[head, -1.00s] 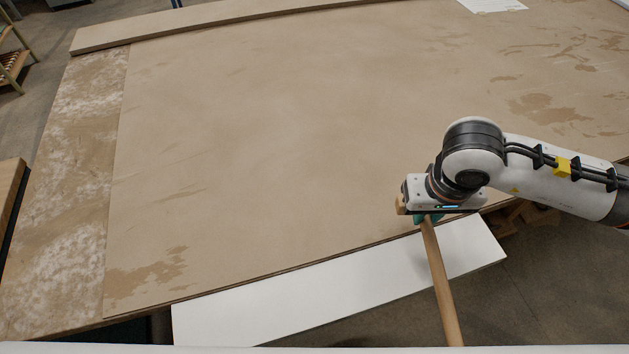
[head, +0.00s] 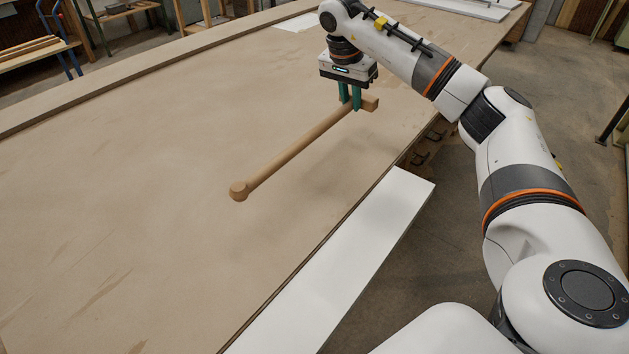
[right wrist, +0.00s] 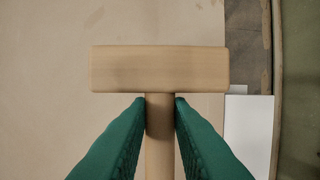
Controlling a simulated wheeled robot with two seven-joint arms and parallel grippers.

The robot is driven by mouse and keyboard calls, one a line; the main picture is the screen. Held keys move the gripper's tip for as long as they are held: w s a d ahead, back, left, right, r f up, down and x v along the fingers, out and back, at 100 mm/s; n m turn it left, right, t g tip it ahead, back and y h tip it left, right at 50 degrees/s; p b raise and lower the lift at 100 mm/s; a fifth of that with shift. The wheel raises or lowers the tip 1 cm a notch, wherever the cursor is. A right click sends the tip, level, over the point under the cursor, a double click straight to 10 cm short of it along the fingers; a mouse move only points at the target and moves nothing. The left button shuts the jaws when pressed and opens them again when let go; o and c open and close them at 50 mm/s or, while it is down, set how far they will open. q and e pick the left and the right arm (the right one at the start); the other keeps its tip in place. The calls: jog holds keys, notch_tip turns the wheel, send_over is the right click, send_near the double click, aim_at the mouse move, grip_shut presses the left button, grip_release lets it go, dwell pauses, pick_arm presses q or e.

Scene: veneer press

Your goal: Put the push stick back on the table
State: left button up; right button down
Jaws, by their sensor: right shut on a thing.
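The push stick (head: 300,148) is a long wooden rod with a crosspiece at one end and a rounded knob at the other. My right gripper (head: 351,104) is shut on the rod close to the crosspiece. The stick is over the table (head: 180,130), its knob end pointing to the lower left; I cannot tell whether it touches the surface. In the right wrist view the crosspiece (right wrist: 160,69) lies just beyond the green fingertips (right wrist: 160,101), with the rod between them. My left gripper is not in view.
A white board (head: 345,265) runs along the table's near edge. A long raised strip (head: 130,68) lines the far edge. A white sheet (head: 292,24) lies near the far side. The table's middle is broadly clear.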

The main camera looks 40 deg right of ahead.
aim_at(343, 106)
jog(key=x, duration=0.3)
jog(key=a+x, duration=0.1)
jog(key=x, duration=0.1)
jog(key=shift+s+d+f, duration=0.1)
jog(key=shift+s+f, duration=0.05)
jog(key=shift+f, duration=2.35)
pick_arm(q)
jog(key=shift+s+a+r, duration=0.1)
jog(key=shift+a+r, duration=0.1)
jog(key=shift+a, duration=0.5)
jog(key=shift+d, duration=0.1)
pick_arm(e)
jog(key=c, duration=1.3)
grip_release()
pick_arm(q)
jog(key=shift+p, duration=0.3)
pick_arm(e)
jog(key=shift+r, duration=0.1)
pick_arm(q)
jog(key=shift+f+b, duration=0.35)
pick_arm(e)
jog(key=v, duration=1.2)
